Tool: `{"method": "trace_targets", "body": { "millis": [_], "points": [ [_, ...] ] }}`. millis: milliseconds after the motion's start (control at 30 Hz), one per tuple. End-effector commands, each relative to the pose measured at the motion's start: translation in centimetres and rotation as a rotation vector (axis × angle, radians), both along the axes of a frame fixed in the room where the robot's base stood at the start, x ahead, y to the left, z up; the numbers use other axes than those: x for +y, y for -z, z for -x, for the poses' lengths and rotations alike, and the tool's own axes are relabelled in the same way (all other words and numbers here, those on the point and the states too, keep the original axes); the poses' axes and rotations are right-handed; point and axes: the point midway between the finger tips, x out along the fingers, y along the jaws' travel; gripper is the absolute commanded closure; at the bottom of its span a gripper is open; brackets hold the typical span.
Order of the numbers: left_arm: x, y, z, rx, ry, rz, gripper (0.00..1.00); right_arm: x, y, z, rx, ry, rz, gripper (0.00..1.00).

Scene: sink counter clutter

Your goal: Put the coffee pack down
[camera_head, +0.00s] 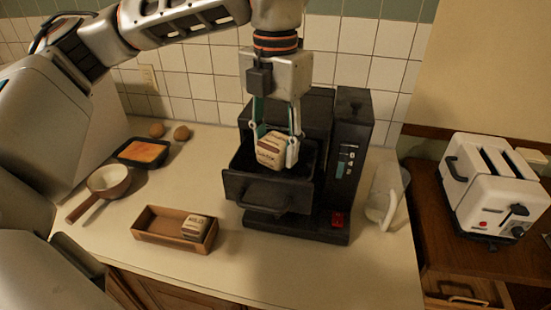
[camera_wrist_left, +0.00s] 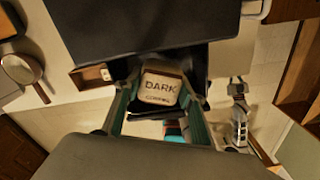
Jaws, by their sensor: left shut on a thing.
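My left gripper (camera_head: 277,140) is shut on a pale coffee pack (camera_head: 270,151) with a brown band. It holds the pack at the open drawer (camera_head: 268,190) of the black coffee machine (camera_head: 355,125); I cannot tell whether the pack touches the drawer. In the left wrist view the pack (camera_wrist_left: 159,87) sits between the two fingers, and its top reads "DARK". A second, similar pack (camera_head: 195,227) lies in the right end of a wooden tray (camera_head: 160,238) on the counter.
A pan (camera_head: 108,181) with a brown handle, a black dish with orange food (camera_head: 143,151) and two brown eggs (camera_head: 181,133) are at the left. A clear jug (camera_head: 385,192) stands right of the machine. A white toaster (camera_head: 495,185) is at the far right.

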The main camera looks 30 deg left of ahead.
Motion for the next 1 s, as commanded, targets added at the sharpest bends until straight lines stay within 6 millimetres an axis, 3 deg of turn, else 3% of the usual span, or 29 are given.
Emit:
{"method": "trace_targets", "body": {
  "millis": [267,667,700,767,1000],
  "points": [
    [0.0,3.4,0.1,0.004,-0.001,-0.001,0.75,-0.5,-0.1,0.0,0.004,0.004,0.007,1.00],
    [0.0,4.0,0.0,0.001,-0.001,0.000,0.75,-0.4,0.4,0.0,0.005,0.010,0.003,1.00],
    [0.0,4.0,0.0,0.001,0.000,0.000,0.58,-0.2,0.3,0.0,0.003,0.008,0.001,1.00],
    [0.0,3.9,0.0,0.001,0.000,0.000,0.44,0.0,0.2,0.0,0.003,0.005,-0.002,1.00],
    [0.0,3.9,0.0,0.001,-0.001,0.000,0.44,0.3,0.1,0.0,0.001,0.001,-0.005,1.00]
  ]
}}
